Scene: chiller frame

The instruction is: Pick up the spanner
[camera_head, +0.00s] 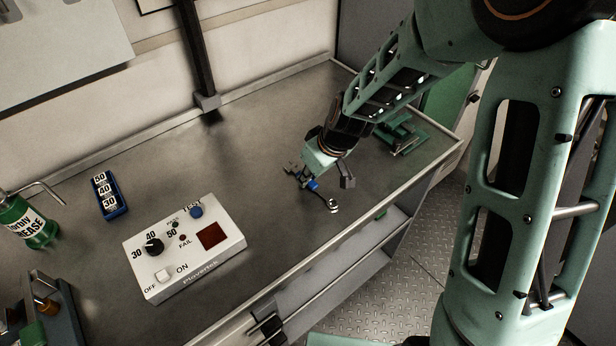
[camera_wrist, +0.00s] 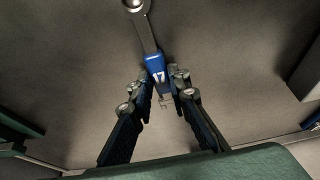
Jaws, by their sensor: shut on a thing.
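The spanner (camera_wrist: 147,38) shows in the wrist view, with a bare metal shaft and a blue band marked 17. Its ring end is at the top of that view. My gripper (camera_wrist: 163,84) is shut on the spanner at the blue band, one finger on each side. In the head view the spanner (camera_head: 332,205) sticks out below my gripper (camera_head: 309,181), its ring end toward the front edge of the bench. The far end of the spanner is partly hidden between the fingers. I cannot tell whether the spanner touches the bench.
The grey bench top (camera_head: 250,140) is clear around my gripper. A white tester box (camera_head: 185,247) stands to the left, with a blue number block (camera_head: 108,194) and a green bottle (camera_head: 34,224) beyond it. A green stand (camera_head: 402,137) is at the right edge.

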